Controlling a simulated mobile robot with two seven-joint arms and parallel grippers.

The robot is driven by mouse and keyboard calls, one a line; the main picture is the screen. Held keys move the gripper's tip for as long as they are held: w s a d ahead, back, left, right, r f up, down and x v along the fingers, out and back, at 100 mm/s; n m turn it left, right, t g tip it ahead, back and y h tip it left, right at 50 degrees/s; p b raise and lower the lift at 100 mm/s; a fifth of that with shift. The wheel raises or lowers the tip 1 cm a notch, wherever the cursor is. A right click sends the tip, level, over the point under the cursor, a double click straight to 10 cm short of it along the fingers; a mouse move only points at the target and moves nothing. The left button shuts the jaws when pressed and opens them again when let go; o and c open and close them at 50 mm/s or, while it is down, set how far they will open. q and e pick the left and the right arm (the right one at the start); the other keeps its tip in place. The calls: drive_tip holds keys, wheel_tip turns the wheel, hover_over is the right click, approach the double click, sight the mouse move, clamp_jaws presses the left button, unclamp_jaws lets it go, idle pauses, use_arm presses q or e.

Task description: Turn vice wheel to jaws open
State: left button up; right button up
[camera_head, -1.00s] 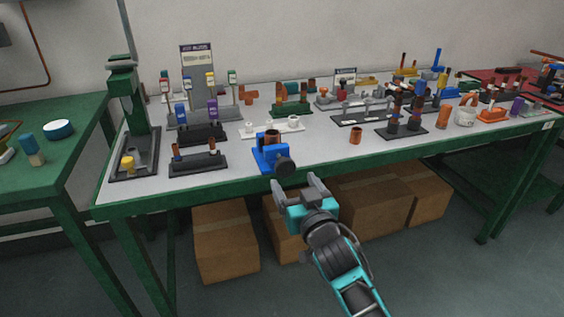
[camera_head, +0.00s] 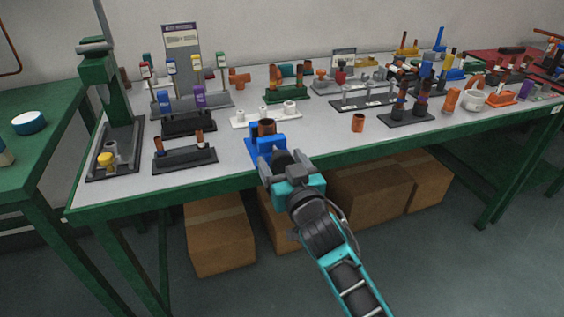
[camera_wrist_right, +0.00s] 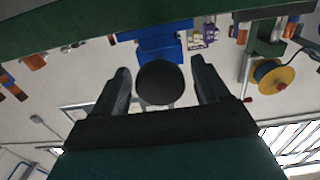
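The blue vice (camera_head: 260,150) sits at the front edge of the table, with a copper-coloured piece (camera_head: 266,127) standing at its jaws. Its dark round wheel (camera_wrist_right: 160,83) faces me in the right wrist view, with the blue vice body (camera_wrist_right: 158,42) behind it. My right gripper (camera_head: 284,163) is at the front of the vice and partly hides the wheel in the head view. In the wrist view the right gripper's fingers (camera_wrist_right: 162,88) are open, one on each side of the wheel, with narrow gaps visible. My left gripper is not in view.
The grey table (camera_head: 330,150) has a green front edge close to my right gripper. Cardboard boxes (camera_head: 219,235) lie below the table.

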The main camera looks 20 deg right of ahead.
drive_tip(key=c, duration=0.9)
drive_tip(key=shift+r+n+p, duration=0.15)
drive_tip(key=shift+n+p, duration=0.7)
drive_tip(key=shift+n, duration=0.25)
drive_tip(key=n+p, duration=0.1)
drive_tip(key=n, duration=0.2)
drive_tip(key=shift+p, duration=0.3)
drive_tip(key=shift+c, duration=0.2)
drive_tip(key=shift+n, duration=0.9)
drive_tip(key=shift+d+n+p, duration=0.1)
drive_tip(key=shift+n+p, duration=0.35)
drive_tip(key=shift+n, duration=0.65)
